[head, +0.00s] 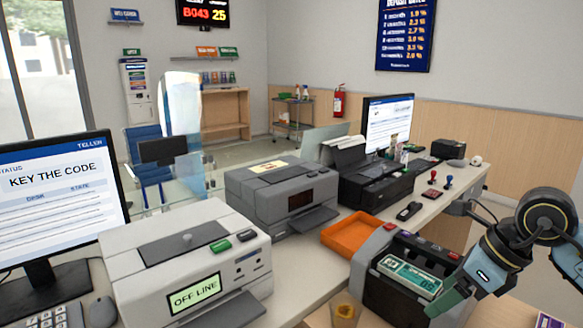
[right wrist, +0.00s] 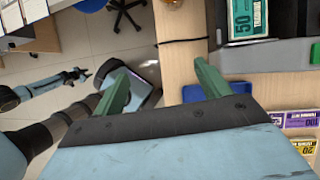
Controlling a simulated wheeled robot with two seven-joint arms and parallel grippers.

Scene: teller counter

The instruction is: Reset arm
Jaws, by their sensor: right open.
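My right gripper (head: 440,302) is at the lower right in the head view, beside the dark note machine (head: 376,292). In the right wrist view its two green fingers (right wrist: 163,78) are spread apart with nothing between them. They are over the counter edge, left of the machine. A teal 50 banknote (head: 410,274) lies on top of the machine; it also shows in the right wrist view (right wrist: 247,20). At the left of the right wrist view, a small dark gripper (right wrist: 74,77) looks like my left one; its jaws are too small to judge. It is not seen in the head view.
An orange tray (head: 350,236) sits behind the machine. Grey printers (head: 284,190) and a monitor (head: 55,190) reading "KEY THE CODE" line the counter. A front printer (head: 185,255) reads "OFF LINE". Purple and yellow notes (right wrist: 301,121) lie at the wrist view's right.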

